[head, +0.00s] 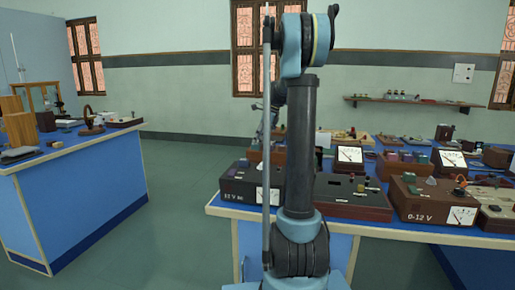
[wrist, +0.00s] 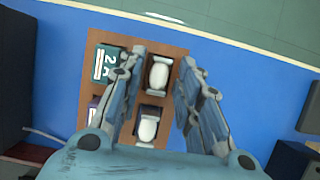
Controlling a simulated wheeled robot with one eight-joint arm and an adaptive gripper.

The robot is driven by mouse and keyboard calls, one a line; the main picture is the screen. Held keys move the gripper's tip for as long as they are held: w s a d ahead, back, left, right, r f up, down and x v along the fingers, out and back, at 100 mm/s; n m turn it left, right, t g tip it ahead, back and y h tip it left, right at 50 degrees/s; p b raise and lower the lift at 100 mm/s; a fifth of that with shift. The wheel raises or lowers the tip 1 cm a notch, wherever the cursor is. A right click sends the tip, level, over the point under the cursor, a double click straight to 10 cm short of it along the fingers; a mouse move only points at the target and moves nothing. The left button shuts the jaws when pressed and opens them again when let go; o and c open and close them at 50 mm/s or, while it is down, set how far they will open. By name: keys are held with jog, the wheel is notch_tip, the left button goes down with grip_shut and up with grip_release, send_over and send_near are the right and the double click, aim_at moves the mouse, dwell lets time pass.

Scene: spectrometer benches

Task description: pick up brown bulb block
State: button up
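A brown block (wrist: 128,38) lies on the blue bench top in the wrist view. It carries two white bulbs on black bases, an upper bulb (wrist: 158,74) and a lower bulb (wrist: 148,129). A green block marked 2A (wrist: 105,62) and a partly hidden purple block sit on its left side. My gripper (wrist: 163,60) is open over the brown block, with one finger on each side of the upper bulb. Nothing is between the fingers that they visibly touch. The height of the fingertips above the block is hard to tell. In the head view my arm hides the gripper.
Dark boxes stand at the left edge and a dark object (wrist: 311,108) at the right edge of the wrist view. In the head view, meter boxes such as the 0-12 V supply (head: 415,208) crowd the right bench. Another blue bench (head: 85,200) stands left across open floor.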

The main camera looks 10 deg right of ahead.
grip_shut()
notch_tip(320, 180, up, 13)
dwell(1.4)
